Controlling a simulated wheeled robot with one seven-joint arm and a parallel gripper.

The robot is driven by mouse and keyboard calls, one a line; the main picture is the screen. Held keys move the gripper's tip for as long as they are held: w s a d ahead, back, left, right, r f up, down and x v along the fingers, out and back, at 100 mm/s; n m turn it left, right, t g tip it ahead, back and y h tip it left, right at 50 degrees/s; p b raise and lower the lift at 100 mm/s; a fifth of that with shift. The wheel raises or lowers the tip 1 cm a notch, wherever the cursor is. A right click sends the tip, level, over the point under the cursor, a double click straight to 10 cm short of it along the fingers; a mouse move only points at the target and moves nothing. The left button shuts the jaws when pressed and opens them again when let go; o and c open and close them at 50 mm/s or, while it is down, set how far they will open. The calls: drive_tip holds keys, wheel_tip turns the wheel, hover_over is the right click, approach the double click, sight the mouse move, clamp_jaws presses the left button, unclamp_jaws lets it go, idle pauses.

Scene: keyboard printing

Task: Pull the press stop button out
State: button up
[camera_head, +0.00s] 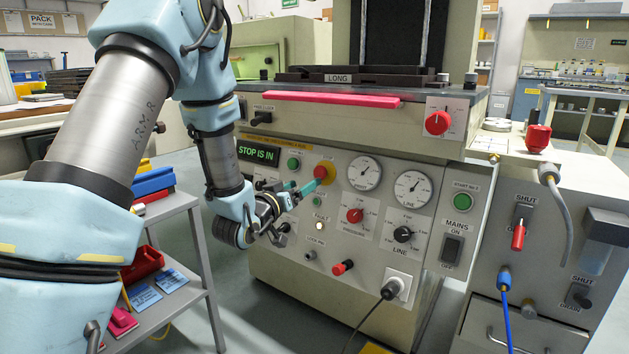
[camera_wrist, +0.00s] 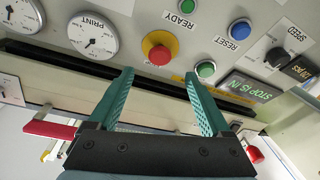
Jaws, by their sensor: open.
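The red press stop button (camera_head: 321,171) with its yellow surround sits on the cream panel of the press. It also shows in the wrist view (camera_wrist: 158,54), upside down, a little left of the middle between the fingers. My gripper (camera_head: 306,187) is open and empty, its teal fingers pointing at the button and partly overlapping it in the head view. In the wrist view my gripper (camera_wrist: 159,76) shows its tips apart, short of the button with no visible grasp. The display (camera_head: 258,155) reads STOP IS IN, lit green.
A green button (camera_head: 293,164) and the PRINT gauge (camera_head: 364,173) flank the stop button. Red and black knobs (camera_head: 355,215) lie below. A pink-red bar (camera_head: 322,98) runs along the ledge above. A grey cart (camera_head: 190,255) stands left of the press.

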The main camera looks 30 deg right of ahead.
sight(319, 174)
drive_tip(key=b+x, duration=0.1)
drive_tip(key=x, duration=0.7)
drive_tip(key=shift+w+d, duration=0.15)
drive_tip(key=shift+c, duration=0.4)
clamp_jaws()
idle(0.3)
